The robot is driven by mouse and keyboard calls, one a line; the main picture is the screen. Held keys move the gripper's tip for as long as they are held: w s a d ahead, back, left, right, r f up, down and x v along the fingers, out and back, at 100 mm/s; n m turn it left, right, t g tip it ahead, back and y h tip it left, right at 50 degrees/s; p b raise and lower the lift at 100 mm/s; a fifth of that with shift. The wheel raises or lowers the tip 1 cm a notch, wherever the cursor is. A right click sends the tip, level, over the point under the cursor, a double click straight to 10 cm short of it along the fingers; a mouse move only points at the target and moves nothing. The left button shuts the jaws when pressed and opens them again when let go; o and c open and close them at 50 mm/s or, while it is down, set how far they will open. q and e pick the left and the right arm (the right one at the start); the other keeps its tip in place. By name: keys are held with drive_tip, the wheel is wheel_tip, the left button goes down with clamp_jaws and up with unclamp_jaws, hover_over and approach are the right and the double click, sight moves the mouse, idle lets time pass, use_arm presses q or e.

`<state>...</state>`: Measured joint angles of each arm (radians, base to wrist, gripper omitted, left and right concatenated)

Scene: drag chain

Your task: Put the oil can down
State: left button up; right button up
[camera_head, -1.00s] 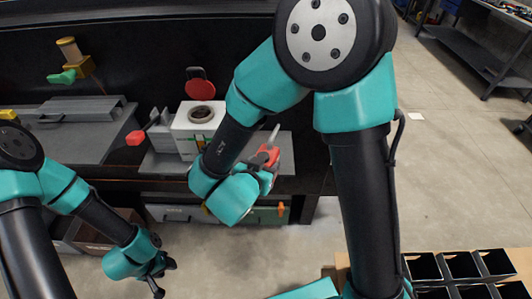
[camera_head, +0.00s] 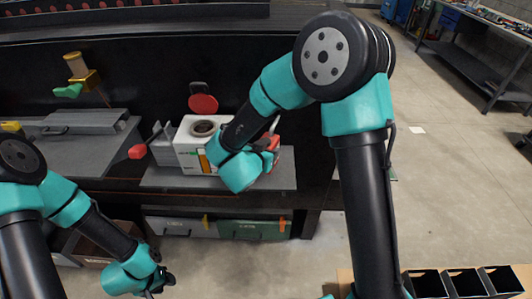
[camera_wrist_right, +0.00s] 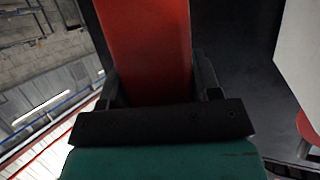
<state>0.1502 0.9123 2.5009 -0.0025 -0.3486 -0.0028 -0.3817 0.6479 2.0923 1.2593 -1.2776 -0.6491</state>
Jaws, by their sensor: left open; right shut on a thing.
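The red oil can (camera_head: 273,143) is at the right end of the grey plate, just right of the white box. Its thin spout points up, and my right arm hides much of its body. My right gripper (camera_head: 264,158) is shut on it. In the right wrist view the can's red body (camera_wrist_right: 150,40) stands between the two dark fingers. I cannot tell whether the can touches the plate (camera_head: 165,178). My left gripper (camera_head: 158,286) is open and empty, low at the left in front of the bench.
The white box (camera_head: 187,150) has a round opening on top and a raised red lid (camera_head: 203,104) behind it. A red-ended handle (camera_head: 138,152) sticks out at its left. Drawers (camera_head: 255,231) lie below the bench. Black bins (camera_head: 465,284) stand at the lower right.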

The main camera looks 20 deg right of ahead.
drive_tip(key=shift+w+d+f, duration=0.1)
drive_tip(key=shift+w+d, duration=0.15)
drive_tip(key=shift+w, duration=0.65)
drive_tip(key=shift+w+d, duration=0.1)
drive_tip(key=shift+w, duration=0.15)
drive_tip(key=shift+w+d+f, duration=0.1)
drive_tip(key=shift+w+f, duration=0.1)
drive_tip(key=shift+f, duration=0.7)
drive_tip(key=shift+w+d+f, duration=0.1)
drive_tip(key=shift+w+f, duration=0.05)
drive_tip(key=shift+f, duration=0.75)
drive_tip(key=shift+f, duration=0.1)
drive_tip(key=o, duration=1.2)
drive_tip(key=shift+a, duration=0.15)
drive_tip(key=v, duration=1.2)
